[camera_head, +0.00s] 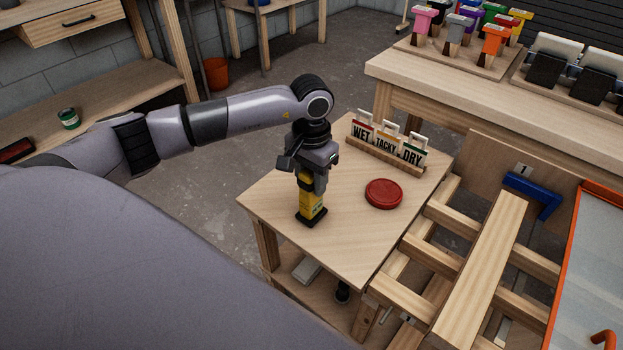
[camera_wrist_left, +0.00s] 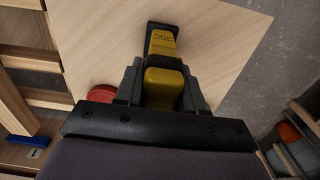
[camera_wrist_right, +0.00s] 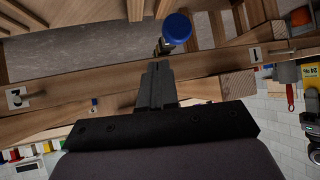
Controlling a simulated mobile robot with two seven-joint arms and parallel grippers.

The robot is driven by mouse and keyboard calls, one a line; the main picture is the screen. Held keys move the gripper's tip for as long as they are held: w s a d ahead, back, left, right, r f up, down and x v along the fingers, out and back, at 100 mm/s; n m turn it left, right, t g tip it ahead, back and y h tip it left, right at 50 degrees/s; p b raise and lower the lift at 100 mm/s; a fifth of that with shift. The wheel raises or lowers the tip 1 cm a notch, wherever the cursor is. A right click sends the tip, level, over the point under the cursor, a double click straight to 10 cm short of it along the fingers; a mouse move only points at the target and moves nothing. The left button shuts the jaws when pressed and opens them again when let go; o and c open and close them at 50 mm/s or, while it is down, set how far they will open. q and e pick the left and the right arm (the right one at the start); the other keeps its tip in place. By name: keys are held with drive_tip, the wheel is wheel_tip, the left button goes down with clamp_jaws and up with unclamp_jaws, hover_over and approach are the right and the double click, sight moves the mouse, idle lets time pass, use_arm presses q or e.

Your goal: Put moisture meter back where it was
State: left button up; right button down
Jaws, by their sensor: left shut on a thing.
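The moisture meter (camera_head: 311,203) is yellow with a black end and stands roughly upright over the small wooden table (camera_head: 345,262). My left gripper (camera_head: 312,180) is shut on its upper part from above. In the left wrist view the yellow meter (camera_wrist_left: 164,85) sits between the two fingers, with its black end against or just above the tabletop; I cannot tell whether it touches. My right gripper (camera_wrist_right: 157,88) shows only in the right wrist view, its fingers together with nothing visible between them.
A red round disc (camera_head: 384,193) lies right of the meter. A wooden rack with WET, TACKY and DRY cards (camera_head: 386,146) stands at the table's back. Slatted battens (camera_head: 480,270) and a blue bracket (camera_head: 533,193) lie to the right. A blue round thing (camera_wrist_right: 177,27) is beyond my right fingers.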

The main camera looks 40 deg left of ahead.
use_arm(q)
drive_tip(key=shift+f, duration=0.2)
drive_tip(key=o, duration=0.9)
